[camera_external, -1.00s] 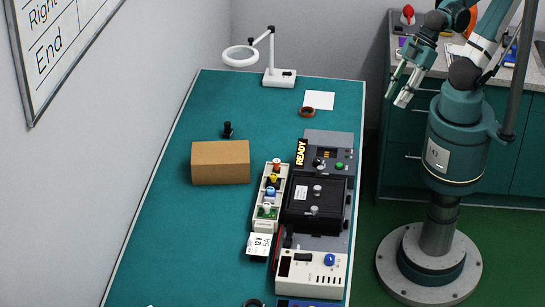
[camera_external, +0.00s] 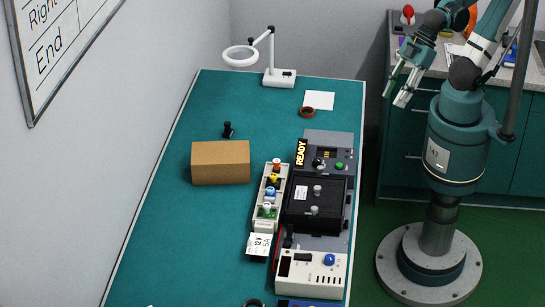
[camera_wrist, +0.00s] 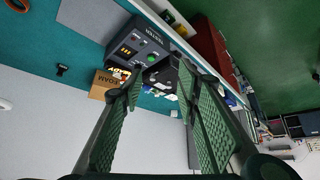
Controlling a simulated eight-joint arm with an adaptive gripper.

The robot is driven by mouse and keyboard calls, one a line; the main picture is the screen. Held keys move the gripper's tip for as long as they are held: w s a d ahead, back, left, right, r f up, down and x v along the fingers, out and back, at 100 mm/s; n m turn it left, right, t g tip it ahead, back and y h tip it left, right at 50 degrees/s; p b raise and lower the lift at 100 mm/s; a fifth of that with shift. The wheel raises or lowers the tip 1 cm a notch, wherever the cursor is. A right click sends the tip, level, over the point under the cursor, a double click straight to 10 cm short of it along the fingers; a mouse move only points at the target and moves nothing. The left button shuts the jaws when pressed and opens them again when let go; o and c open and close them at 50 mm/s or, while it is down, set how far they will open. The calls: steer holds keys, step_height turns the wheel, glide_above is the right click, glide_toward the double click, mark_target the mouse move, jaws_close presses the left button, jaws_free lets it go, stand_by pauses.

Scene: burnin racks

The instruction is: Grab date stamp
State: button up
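A small black upright object (camera_external: 228,130), which looks like the date stamp, stands on the teal table behind the cardboard box. It also shows in the wrist view (camera_wrist: 62,70) at the left, small and dark. My gripper (camera_external: 397,88) is raised off the right side of the table, in front of the counter, far from the stamp. In the wrist view its two green padded fingers (camera_wrist: 160,80) are apart with nothing held between them.
A cardboard box (camera_external: 220,163) stands just in front of the stamp. A rack of stamp-like knobs (camera_external: 264,224), a black READY unit (camera_external: 335,165) and a white device (camera_external: 310,275) fill the table's right side. A magnifier lamp (camera_external: 278,78) stands at the back. The table's left side is mostly clear.

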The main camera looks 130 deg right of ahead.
steer(key=w+d+r+m+g+h+p, duration=0.1)
steer(key=w+d+r+m, duration=0.1)
steer(key=w+d, duration=0.3)
steer(key=w+d+r+m+g, duration=0.15)
steer(key=w+d, duration=0.25)
steer(key=w, duration=0.4)
steer(key=m+g+p, duration=0.4)
steer(key=m, duration=0.6)
glide_above(229, 124)
steer(key=f, duration=1.4)
steer(key=a+f, duration=0.1)
steer(key=f, duration=0.6)
steer(key=shift+s, duration=0.2)
steer(key=shift+w+d+f, duration=0.1)
steer(key=shift+d+f, duration=0.1)
steer(key=shift+f, duration=1.05)
